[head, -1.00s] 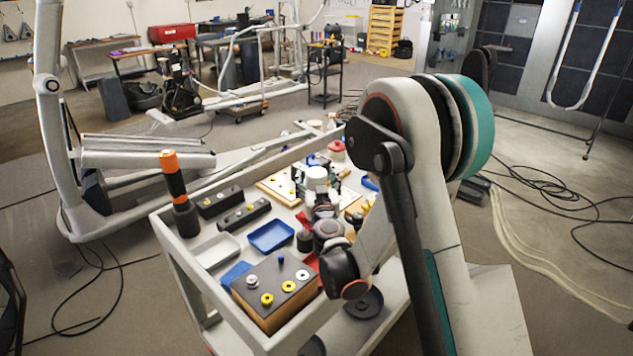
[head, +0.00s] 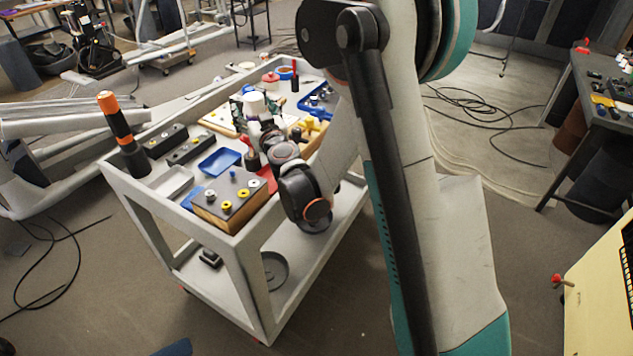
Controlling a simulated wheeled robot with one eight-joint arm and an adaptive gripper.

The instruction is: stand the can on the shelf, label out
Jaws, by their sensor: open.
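My gripper (head: 241,115) is small in the head view, over the middle of the cart top, at the end of my arm. It is open, though its fingers are partly hidden by my wrist and the clutter. I cannot pick out the can for certain. A small round thing with a red top (head: 270,80) stands at the far end of the cart, beyond my gripper. No label can be read. The grey cart (head: 232,245) has a lower shelf (head: 312,262) below its top. I cannot tell whether this is the task's shelf.
An orange and black cylinder (head: 118,125) stands upright at the cart's left edge. A blue tray (head: 220,162) and a wooden block with knobs (head: 230,198) crowd the near end. A dark round dish (head: 274,268) lies on the lower shelf. A dark table (head: 600,105) stands right.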

